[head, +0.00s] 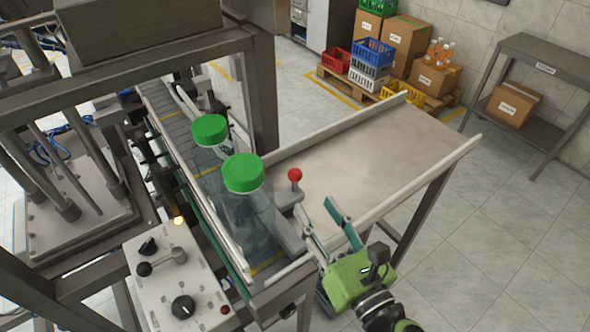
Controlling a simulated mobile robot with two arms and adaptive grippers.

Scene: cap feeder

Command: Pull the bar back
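A red ball knob (295,175) stands on a short post at the right edge of the conveyor. A grey bar (287,230) runs beneath it along the conveyor's near right side. I cannot tell for certain that this is the bar the task names. My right gripper (313,207), green with teal fingers, comes in from the lower right. Its fingers are spread, with nothing seen between them. They are below and right of the knob, apart from it, over the side table's near corner. My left gripper is not in view.
Two clear jars with green caps (243,173) (209,130) stand on the conveyor (185,140). The side table (370,155) is empty, with raised rails. A control box (180,285) is at lower left. A machine frame (262,90) rises behind.

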